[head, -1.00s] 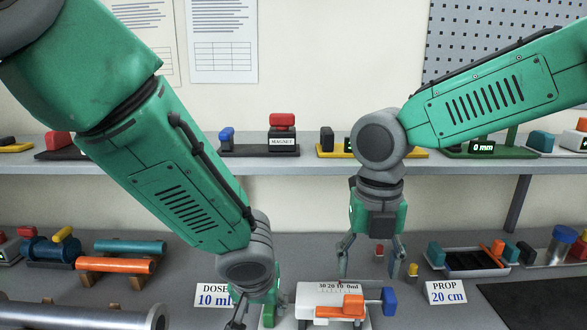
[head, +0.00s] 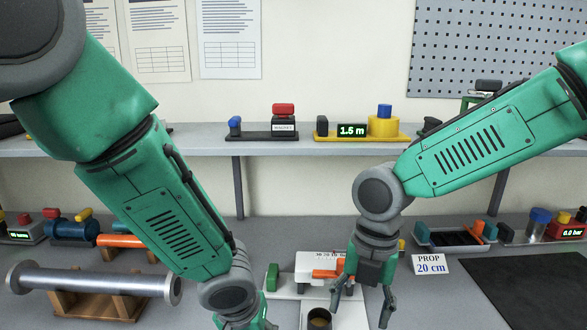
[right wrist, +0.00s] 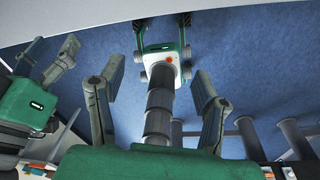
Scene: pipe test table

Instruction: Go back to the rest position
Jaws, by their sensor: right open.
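My right gripper (head: 361,303) hangs pointing down in the head view, in front of the white dosing device (head: 312,260) and partly hiding it. Its two fingers are apart with nothing between them. They also show spread and empty in the right wrist view (right wrist: 156,105). My left gripper (head: 243,322) is at the bottom edge of the head view, left of the device, and its fingertips are cut off. In the right wrist view my left gripper (right wrist: 46,62) shows at the left with its fingers apart and nothing seen between them.
A dark round cup (head: 320,318) stands below the dosing device, near my right gripper. A grey pipe (head: 95,281) lies on a wooden stand at left. A black mat (head: 540,278) and a PROP 20 cm sign (head: 431,264) are at right. A shelf (head: 300,148) crosses behind.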

